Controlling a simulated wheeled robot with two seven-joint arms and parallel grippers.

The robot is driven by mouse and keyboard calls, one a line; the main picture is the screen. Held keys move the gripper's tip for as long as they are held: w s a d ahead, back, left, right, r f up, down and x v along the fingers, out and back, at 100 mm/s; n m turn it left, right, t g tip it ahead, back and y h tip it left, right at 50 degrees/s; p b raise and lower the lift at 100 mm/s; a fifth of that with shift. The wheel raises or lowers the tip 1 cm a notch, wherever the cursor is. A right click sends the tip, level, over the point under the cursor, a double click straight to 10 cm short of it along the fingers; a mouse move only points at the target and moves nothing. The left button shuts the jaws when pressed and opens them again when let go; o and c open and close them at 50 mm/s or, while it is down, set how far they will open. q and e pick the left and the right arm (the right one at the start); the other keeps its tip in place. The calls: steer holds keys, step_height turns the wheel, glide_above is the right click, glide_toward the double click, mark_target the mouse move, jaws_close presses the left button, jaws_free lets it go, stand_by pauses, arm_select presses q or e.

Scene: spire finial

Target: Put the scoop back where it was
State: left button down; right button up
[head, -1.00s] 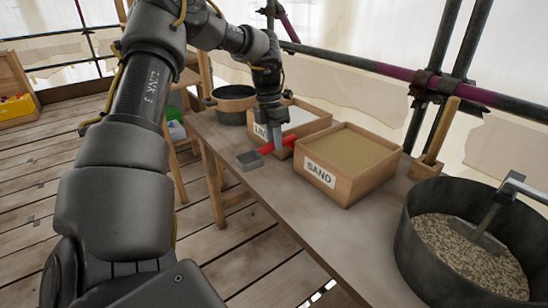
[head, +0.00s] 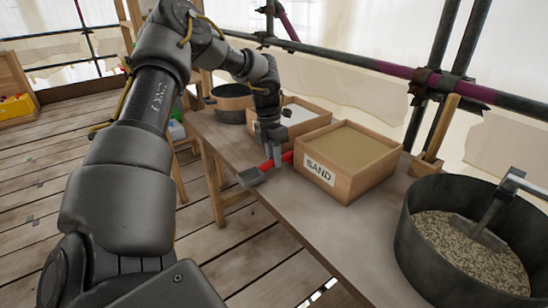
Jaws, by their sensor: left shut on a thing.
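The scoop (head: 253,176) has a grey metal pan and a red handle. My left gripper (head: 272,160) is shut on the red handle, with the pan pointing left toward the table's front edge. The scoop is in front of the lime box and left of the sand box (head: 318,178). I cannot tell whether it touches the tabletop. The lime box (head: 305,117) holds white powder, and my gripper hides most of its label. My right gripper is not in view.
The wooden table (head: 290,222) has bare room in front of the sand box. A dark tub of gravelly mix (head: 415,250) with a metal tool stands at the right. A dark pot (head: 232,108) stands at the far end. Scaffold poles (head: 430,85) run behind.

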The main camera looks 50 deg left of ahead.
arm_select(q)
steer(key=shift+f, duration=0.2)
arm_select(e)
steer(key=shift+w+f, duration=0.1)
arm_select(q)
steer(key=c, duration=1.2)
jaws_free()
steer(key=shift+c, duration=0.2)
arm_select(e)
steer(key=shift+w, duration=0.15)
arm_select(q)
steer(key=shift+r, duration=0.15)
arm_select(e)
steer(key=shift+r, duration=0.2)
arm_select(q)
steer(key=shift+w+r, duration=0.1)
steer(key=shift+r, duration=0.25)
steer(key=p+v, duration=0.1)
steer(key=v, duration=1)
steer(key=shift+r+p, duration=0.15)
steer(key=shift+p, duration=0.2)
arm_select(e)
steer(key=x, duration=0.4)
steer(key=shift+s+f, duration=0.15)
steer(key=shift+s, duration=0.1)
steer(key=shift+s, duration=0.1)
